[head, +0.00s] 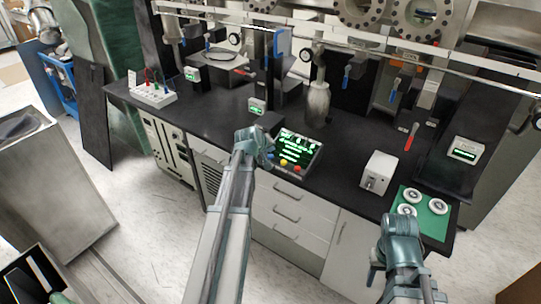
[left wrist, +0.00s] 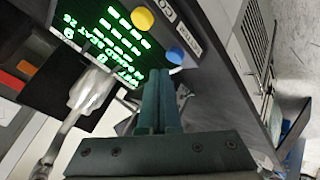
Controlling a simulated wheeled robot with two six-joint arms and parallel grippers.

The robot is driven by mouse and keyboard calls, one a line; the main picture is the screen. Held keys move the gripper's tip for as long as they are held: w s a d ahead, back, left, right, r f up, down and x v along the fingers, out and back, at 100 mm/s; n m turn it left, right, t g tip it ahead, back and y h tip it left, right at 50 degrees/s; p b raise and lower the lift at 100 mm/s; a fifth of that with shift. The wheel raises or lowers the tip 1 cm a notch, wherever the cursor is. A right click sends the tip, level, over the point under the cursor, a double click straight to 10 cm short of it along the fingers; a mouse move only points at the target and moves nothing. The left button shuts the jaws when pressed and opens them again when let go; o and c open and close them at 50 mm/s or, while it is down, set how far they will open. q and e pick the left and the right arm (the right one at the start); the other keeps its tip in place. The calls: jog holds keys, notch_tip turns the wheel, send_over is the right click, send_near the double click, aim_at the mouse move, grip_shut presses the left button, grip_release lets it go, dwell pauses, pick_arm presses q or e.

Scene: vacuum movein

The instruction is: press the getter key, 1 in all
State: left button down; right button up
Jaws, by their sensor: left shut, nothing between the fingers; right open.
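A control panel with a green-text screen (head: 297,150) stands on the black bench, with yellow and red keys along its front edge. In the left wrist view the screen (left wrist: 100,35) fills the upper left. A yellow key (left wrist: 143,20) and a blue key (left wrist: 175,55) sit on its edge. A partly readable label beside the blue key seems to say GETTER. My left gripper (left wrist: 158,76) is shut and empty, its tips just by the blue key; contact cannot be told. In the head view my left gripper (head: 266,152) covers the panel's left corner. My right gripper (head: 398,222) is open, near the green mat.
A white box (head: 378,173) stands right of the panel. A green mat (head: 436,224) with white round parts (head: 411,195) lies at the bench's right end. Steel rails and flanged chambers (head: 415,20) hang over the back. Drawers (head: 288,215) are below the bench.

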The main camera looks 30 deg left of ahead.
pick_arm(q)
notch_tip(320, 180, up, 5)
jog(key=p, duration=0.4)
jog(key=shift+f, duration=0.15)
dwell(0.5)
jog(key=s+d+f+m+g+h, duration=0.1)
jog(key=s+d+f+m+g, duration=0.15)
jog(key=d, duration=0.85)
jog(key=s+d+f+m+g+h, duration=0.15)
jog(key=s+d+m, duration=0.25)
jog(key=d, duration=0.6)
jog(key=s+d+f+m+g+y, duration=0.2)
jog(key=s+d+m+g, duration=0.3)
jog(key=s+d, duration=1)
jog(key=s+m, duration=0.2)
jog(key=s, duration=0.2)
jog(key=shift+s+d+f+m+g+y, duration=0.25)
jog(key=shift+s+d+m+g+y, duration=0.05)
jog(key=shift+s+d+m+y, duration=0.1)
